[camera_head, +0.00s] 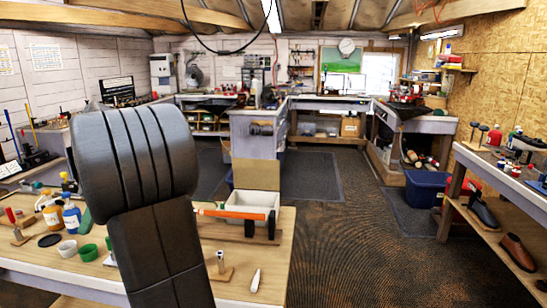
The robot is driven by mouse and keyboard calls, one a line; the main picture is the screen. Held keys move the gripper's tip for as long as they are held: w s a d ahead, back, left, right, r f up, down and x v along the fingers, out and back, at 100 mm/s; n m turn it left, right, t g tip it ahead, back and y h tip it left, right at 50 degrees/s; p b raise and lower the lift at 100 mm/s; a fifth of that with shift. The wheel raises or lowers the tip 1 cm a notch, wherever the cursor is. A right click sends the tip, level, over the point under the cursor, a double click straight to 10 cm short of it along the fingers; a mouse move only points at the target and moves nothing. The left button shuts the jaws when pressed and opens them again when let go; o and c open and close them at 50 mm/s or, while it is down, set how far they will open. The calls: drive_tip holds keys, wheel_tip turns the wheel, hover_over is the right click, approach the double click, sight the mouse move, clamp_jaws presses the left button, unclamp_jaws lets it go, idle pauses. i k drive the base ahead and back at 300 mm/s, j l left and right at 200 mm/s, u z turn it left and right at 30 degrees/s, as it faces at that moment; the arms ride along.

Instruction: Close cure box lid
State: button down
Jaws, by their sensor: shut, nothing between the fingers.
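No cure box or lid can be made out for certain. A white open-topped tub (256,199) stands at the back right of the near wooden workbench (285,250); I cannot tell whether it is the cure box. An orange-red rod (238,214) lies across dark posts in front of it. A large dark segmented part of my own arm rises in front of the bench and hides its middle. My gripper is not visible in this view.
Bottles (72,217), small cups (88,252) and a black disc (49,240) crowd the bench's left. A small upright stand (220,266) and a white cone (255,281) are at the front right. Open floor (350,240) lies right of the bench, before a shelf with shoes (482,209).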

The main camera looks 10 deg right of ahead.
sight(248, 173)
drive_tip(key=i+l, duration=0.1)
drive_tip(key=l, duration=1.45)
drive_tip(key=i+l+z, duration=0.1)
drive_tip(key=l, duration=0.65)
drive_tip(key=i+l, duration=0.1)
drive_tip(key=i, duration=1.5)
drive_tip(key=i+j, duration=0.1)
drive_tip(key=i+z, duration=0.05)
drive_tip(key=i, duration=0.05)
